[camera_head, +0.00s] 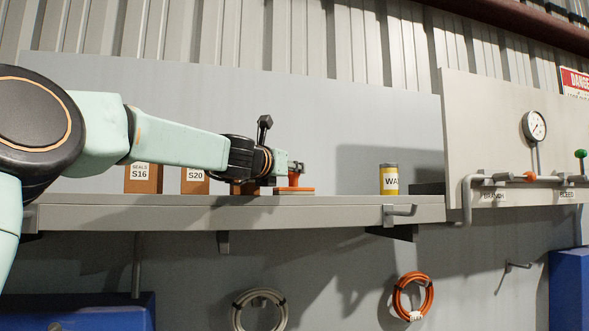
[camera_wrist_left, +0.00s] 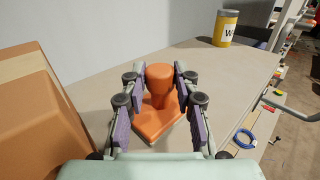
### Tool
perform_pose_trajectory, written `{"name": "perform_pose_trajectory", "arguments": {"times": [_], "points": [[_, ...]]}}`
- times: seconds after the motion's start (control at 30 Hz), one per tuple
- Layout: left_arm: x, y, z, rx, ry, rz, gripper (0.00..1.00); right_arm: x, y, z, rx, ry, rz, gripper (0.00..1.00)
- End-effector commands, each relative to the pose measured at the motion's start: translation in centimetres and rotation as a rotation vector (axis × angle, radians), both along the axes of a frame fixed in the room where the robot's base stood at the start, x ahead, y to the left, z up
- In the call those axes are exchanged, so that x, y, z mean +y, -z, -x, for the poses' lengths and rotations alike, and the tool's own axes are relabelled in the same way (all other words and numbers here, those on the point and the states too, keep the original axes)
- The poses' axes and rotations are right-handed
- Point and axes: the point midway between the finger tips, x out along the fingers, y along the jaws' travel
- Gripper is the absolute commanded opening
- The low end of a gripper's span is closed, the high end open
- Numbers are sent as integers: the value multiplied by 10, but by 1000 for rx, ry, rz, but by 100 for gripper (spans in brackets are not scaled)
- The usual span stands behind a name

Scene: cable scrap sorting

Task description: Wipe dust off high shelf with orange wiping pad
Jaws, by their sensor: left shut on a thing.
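The high shelf (camera_head: 340,212) is a long grey ledge on the wall. The orange wiping pad (camera_head: 294,190) rests on its top, right of the boxes, with an upright knob handle. My left gripper (camera_head: 293,168) reaches in from the left and is shut on the pad's knob. In the left wrist view the pad (camera_wrist_left: 157,118) sits between the two fingers of the gripper (camera_wrist_left: 159,80), its base flat on the pale shelf top (camera_wrist_left: 225,85). No distinct dust can be made out. My right gripper is in neither view.
Brown boxes labelled S16 (camera_head: 143,180) and S20 (camera_head: 195,181) stand left of the pad, partly behind my arm. A yellow can (camera_head: 389,180) stands farther right. Shelf between pad and can is clear. A panel with a gauge (camera_head: 534,125) and pipes (camera_head: 520,179) is at the right.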

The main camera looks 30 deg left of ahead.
Motion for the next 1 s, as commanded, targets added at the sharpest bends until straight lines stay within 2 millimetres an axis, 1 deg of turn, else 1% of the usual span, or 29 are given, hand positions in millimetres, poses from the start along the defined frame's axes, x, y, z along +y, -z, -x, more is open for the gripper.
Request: {"name": "perform_pose_trajectory", "arguments": {"times": [0.17,0.8,0.9,1.0], "points": [[0,-2,0,-1,-1,1,0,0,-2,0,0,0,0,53],[0,-59,0,-3,-1,1,0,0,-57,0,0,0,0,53],[0,-64,0,-3,-1,1,0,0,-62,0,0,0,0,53],[0,-64,0,-3,-1,1,0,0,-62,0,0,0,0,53]]}}
